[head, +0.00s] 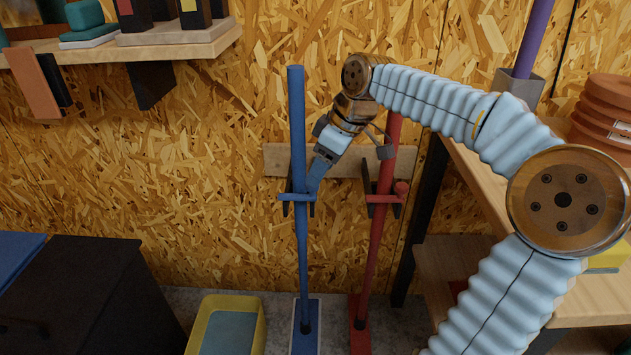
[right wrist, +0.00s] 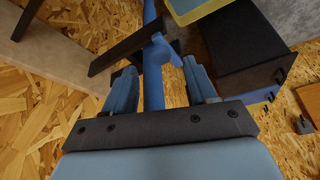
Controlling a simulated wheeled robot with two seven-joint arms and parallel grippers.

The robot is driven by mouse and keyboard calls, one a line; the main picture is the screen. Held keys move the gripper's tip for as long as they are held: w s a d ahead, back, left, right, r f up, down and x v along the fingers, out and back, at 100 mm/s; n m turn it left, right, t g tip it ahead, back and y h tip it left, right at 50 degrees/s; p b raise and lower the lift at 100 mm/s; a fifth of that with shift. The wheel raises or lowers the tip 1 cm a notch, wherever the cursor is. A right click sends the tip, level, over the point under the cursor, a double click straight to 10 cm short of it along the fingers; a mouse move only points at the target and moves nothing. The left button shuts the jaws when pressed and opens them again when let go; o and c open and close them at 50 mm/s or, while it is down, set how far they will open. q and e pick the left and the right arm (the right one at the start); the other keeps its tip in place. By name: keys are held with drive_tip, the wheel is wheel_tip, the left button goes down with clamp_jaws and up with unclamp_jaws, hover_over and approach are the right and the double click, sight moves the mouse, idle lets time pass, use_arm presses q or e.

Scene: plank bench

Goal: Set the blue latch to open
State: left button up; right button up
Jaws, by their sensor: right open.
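The blue latch (head: 297,120) is a tall, nearly upright blue bar with a short blue crosspiece partway up and a blue foot plate at the floor. It stands in front of the wooden wall rail. My right gripper (head: 314,178) is at the bar just above the crosspiece, coming from the right. In the right wrist view the fingers (right wrist: 160,85) are open, one on each side of the blue bar (right wrist: 153,75), with visible gaps. The crosspiece knob shows just beyond the fingertips. Contact with the bar cannot be told. My left gripper is out of view.
A similar red bar (head: 376,235) stands close on the right. A yellow bin (head: 258,325) is on the floor at left, beside a black cabinet (head: 95,300). A wooden shelf (head: 190,48) hangs upper left. A wooden bench (head: 500,205) with stacked pots (head: 603,108) is at right.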

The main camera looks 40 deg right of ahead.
drive_tip(key=shift+x, duration=2)
clamp_jaws()
